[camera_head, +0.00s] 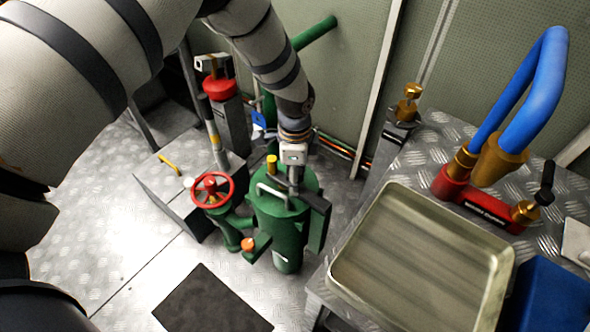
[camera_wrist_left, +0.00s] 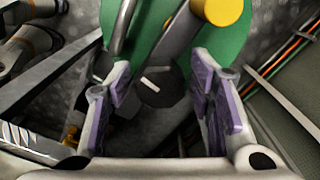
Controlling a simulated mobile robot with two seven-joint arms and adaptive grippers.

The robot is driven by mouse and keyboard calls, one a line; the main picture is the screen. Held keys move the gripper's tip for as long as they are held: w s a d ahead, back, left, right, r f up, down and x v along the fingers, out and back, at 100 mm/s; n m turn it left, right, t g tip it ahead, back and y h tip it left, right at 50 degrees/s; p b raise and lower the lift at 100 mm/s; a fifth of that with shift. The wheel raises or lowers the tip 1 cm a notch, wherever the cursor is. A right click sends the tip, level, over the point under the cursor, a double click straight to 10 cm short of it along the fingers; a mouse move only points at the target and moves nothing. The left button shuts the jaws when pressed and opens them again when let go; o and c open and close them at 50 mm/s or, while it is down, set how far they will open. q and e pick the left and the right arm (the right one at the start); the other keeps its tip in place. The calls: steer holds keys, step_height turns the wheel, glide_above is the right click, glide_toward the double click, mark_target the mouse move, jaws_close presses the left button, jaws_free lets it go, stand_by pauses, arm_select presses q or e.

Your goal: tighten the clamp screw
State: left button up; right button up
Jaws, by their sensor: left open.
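A green cylindrical housing (camera_head: 283,232) stands in the middle of the head view, with a yellow cap (camera_head: 271,165) and a metal handle on top. My left gripper (camera_head: 296,182) points down over its top. In the left wrist view the gripper (camera_wrist_left: 160,82) is open, with a purple-padded finger on each side. Between the fingers is a dark round head with a white mark (camera_wrist_left: 158,86), which looks like the clamp screw. I cannot tell whether the fingers touch it. The green top (camera_wrist_left: 236,42) and yellow cap (camera_wrist_left: 222,10) lie beyond. My right gripper is out of view.
A red handwheel (camera_head: 212,190) stands close left of the housing. A metal tray (camera_head: 420,262) lies on the bench at right, near a red block (camera_head: 478,205) with blue hoses (camera_head: 535,90). A dark mat (camera_head: 212,303) lies on the floor in front.

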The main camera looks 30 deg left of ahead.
arm_select(q)
steer(key=n, duration=2.1)
steer(key=shift+n, duration=0.4)
steer(key=c, duration=1)
steer(key=m, duration=1.3)
steer(key=shift+m, duration=0.3)
steer(key=o, duration=1.2)
steer(key=shift+m, duration=0.3)
